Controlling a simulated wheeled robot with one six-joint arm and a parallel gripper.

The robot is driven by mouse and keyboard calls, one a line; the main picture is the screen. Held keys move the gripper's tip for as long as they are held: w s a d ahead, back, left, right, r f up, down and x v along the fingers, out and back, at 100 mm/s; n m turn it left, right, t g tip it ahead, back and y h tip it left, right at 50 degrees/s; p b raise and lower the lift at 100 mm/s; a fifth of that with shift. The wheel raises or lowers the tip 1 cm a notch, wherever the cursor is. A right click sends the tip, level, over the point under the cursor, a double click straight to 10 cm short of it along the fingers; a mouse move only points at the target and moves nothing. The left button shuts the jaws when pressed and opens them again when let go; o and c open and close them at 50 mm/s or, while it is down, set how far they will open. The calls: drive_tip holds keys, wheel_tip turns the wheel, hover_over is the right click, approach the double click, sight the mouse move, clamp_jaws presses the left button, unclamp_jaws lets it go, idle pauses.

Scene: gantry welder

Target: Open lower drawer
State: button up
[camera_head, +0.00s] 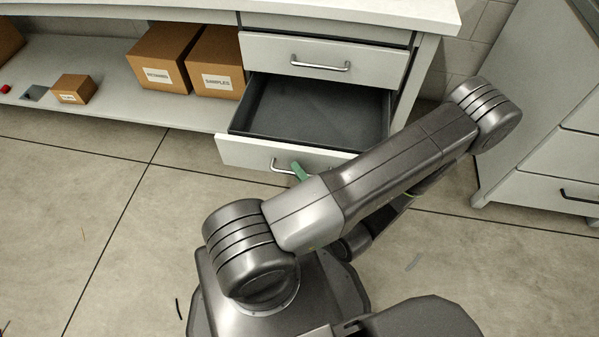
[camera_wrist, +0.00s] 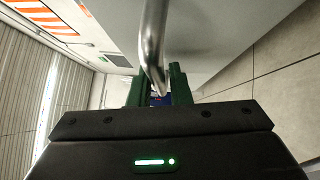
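The lower drawer (camera_head: 236,151) is pulled well out of the white bench, and its dark grey inside (camera_head: 315,112) is empty. Its metal bar handle (camera_head: 281,166) is on the front, partly hidden by my arm. My gripper (camera_head: 301,172) is at this handle; only a green finger shows there, the rest is behind my arm. In the wrist view, the two green fingers of my gripper (camera_wrist: 159,92) stand on either side of the handle bar (camera_wrist: 153,45), close against it with little gap. The gripper looks shut on the handle.
The upper drawer (camera_head: 324,60) above is closed. Cardboard boxes (camera_head: 163,58) stand on the low shelf (camera_head: 125,100) to the left. Another cabinet (camera_head: 545,150) stands at the right.

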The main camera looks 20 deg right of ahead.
drive_tip(key=shift+s, duration=0.1)
drive_tip(key=p+v, duration=0.1)
drive_tip(key=v, duration=1.2)
drive_tip(key=shift+s+p, duration=0.3)
drive_tip(key=shift+p, duration=0.05)
drive_tip(key=shift+w, duration=0.1)
idle(0.3)
drive_tip(key=b+x, duration=0.1)
drive_tip(key=x, duration=1.2)
drive_tip(key=shift+w+b, duration=0.3)
drive_tip(key=shift+b, duration=0.05)
drive_tip(key=shift+f, duration=0.1)
